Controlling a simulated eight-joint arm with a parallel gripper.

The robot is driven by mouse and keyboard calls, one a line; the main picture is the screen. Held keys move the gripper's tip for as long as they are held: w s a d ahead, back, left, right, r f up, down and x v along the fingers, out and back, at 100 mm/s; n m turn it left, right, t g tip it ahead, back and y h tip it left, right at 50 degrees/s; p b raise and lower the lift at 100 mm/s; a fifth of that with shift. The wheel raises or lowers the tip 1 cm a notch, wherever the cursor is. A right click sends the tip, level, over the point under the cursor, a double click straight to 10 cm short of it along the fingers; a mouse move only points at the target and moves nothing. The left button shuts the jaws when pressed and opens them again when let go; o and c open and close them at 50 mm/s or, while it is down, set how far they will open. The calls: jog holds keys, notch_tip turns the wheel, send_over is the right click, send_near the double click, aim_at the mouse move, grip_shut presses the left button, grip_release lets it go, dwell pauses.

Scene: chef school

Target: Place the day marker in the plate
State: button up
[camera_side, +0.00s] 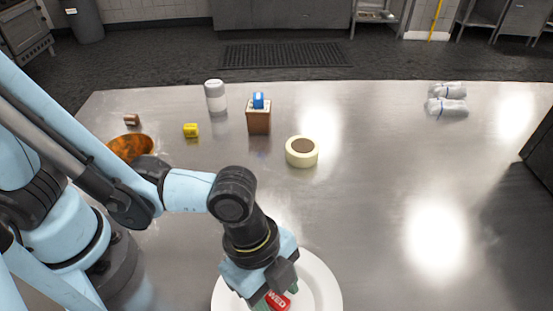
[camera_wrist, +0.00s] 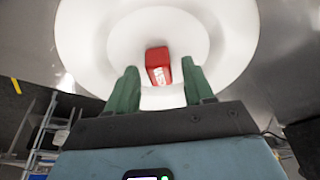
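The red day marker, lettered "WED" in the side view (camera_side: 278,300), lies in the white plate (camera_side: 325,285) at the bottom of the picture. In the wrist view the day marker (camera_wrist: 158,62) sits inside the plate (camera_wrist: 85,45), in its lower middle part. My gripper (camera_side: 270,296) is over the plate at the marker. In the wrist view my gripper's green fingers (camera_wrist: 160,82) are spread, with a gap on each side of the marker, so it is open. The side view hides part of the marker and plate behind my gripper.
On the steel table (camera_side: 370,190) stand a tape roll (camera_side: 302,152), a wooden box with a blue item (camera_side: 259,118), a white-capped shaker (camera_side: 215,96), a yellow block (camera_side: 191,130), a small brown block (camera_side: 131,120), an amber bowl (camera_side: 128,146) and wrapped bundles (camera_side: 446,105). The table's right side is mostly clear.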

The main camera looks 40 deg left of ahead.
jog(key=shift+r, duration=0.15)
jog(key=v, duration=1.2)
jog(key=w+a+n+t+y, duration=0.1)
jog(key=w+a+n+t, duration=0.2)
jog(key=w+a+n, duration=0.3)
jog(key=w+a+n+t+y, duration=0.2)
jog(key=w+a+n+t, duration=0.2)
jog(key=a+n, duration=0.8)
jog(key=w+a, duration=0.1)
jog(key=a, duration=0.5)
jog(key=shift+w+a+r, duration=0.3)
jog(key=shift+w+a, duration=0.05)
jog(key=shift+a, duration=0.05)
